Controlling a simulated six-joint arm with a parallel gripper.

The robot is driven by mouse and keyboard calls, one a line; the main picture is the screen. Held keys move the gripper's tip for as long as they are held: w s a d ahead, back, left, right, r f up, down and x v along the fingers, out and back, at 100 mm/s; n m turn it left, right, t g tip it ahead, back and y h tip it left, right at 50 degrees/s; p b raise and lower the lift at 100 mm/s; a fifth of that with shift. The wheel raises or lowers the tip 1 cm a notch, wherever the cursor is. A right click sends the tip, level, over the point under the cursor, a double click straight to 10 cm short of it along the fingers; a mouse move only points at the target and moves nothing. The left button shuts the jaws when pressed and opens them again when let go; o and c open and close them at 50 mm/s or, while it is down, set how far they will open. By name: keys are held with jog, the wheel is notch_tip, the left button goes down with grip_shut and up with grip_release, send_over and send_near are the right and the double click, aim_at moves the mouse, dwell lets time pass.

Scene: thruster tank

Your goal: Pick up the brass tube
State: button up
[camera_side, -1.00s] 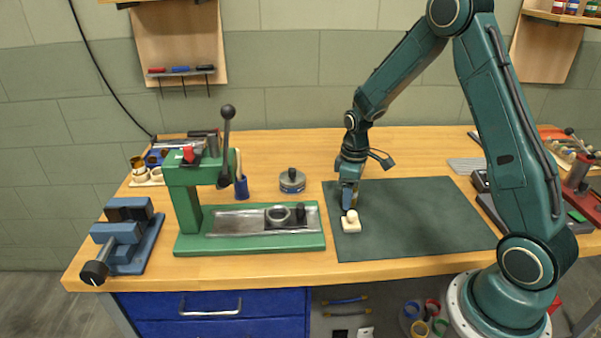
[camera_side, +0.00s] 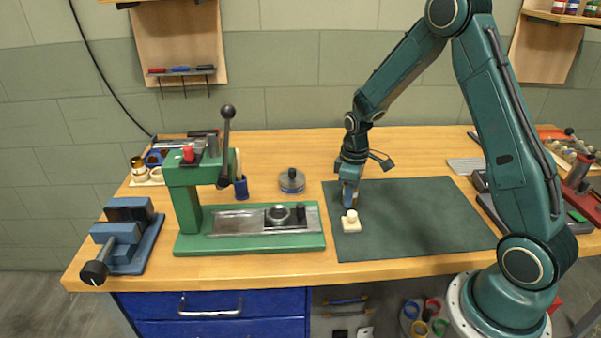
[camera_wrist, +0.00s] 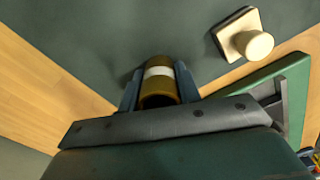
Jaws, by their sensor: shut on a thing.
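The brass tube (camera_wrist: 158,91), with a white band around it, lies between the two fingers of my gripper in the wrist view. My gripper (camera_wrist: 158,86) is shut on it, one finger along each side. In the side view, my gripper (camera_side: 350,201) points down at the left part of the dark green mat, just behind a cream block with a round knob. The tube is mostly hidden by the fingers there. I cannot tell whether it touches the mat.
The cream block (camera_side: 350,223) is close in front of my gripper; it also shows in the wrist view (camera_wrist: 243,35). The green press (camera_side: 250,244) stands to the left, with a round grey tin (camera_side: 292,182) behind its base. The mat's right part (camera_side: 430,215) is clear.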

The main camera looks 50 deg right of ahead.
notch_tip(320, 180, up, 20)
dwell(0.9)
dwell(0.5)
jog(key=w+a+f+n, duration=0.2)
jog(key=a+f, duration=0.3)
jog(key=a, duration=0.4)
jog(key=w+a+f+n, duration=0.2)
jog(key=w+a+f, duration=0.2)
jog(key=a, duration=0.6)
jog(key=shift+w+f, duration=0.4)
jog(key=shift+w, duration=0.35)
jog(key=shift+f, duration=0.25)
